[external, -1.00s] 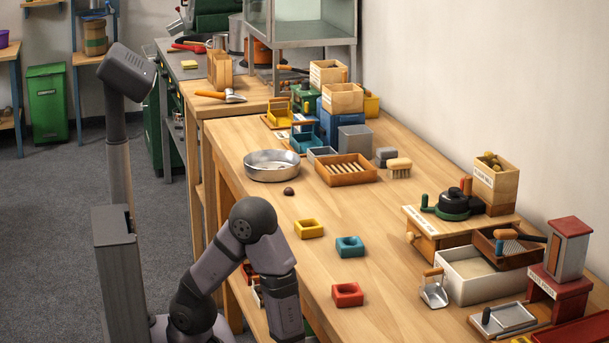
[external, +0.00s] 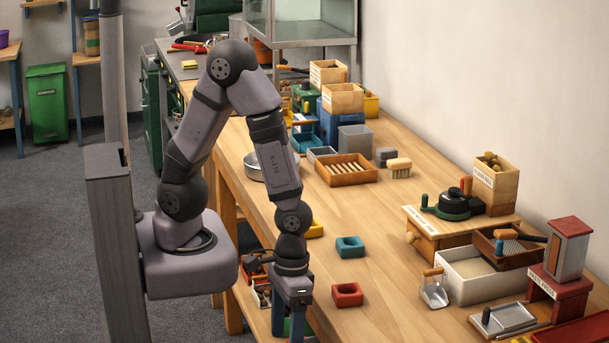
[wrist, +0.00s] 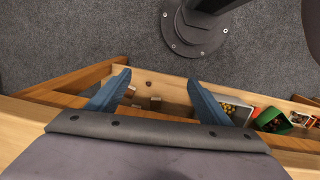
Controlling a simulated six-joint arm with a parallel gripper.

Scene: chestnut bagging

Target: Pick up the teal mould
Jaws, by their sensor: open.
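The teal mould (external: 350,247) is a small square block with a round hollow. It sits on the wooden workbench, upright and in plain sight in the external view. My gripper (external: 289,322) points down at the bench's near left edge, to the left of and nearer the camera than the teal mould, well apart from it. In the wrist view, the blue fingers of my gripper (wrist: 158,95) are spread, with nothing between them but the view down to a lower shelf. The teal mould does not show in the wrist view.
A red mould (external: 347,294) sits near my gripper, and a yellow mould (external: 315,229) is partly hidden behind my arm. A metal pan (external: 253,168) is also partly hidden. A metal scoop (external: 435,292) and white bin (external: 480,282) stand right. The bench around the teal mould is clear.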

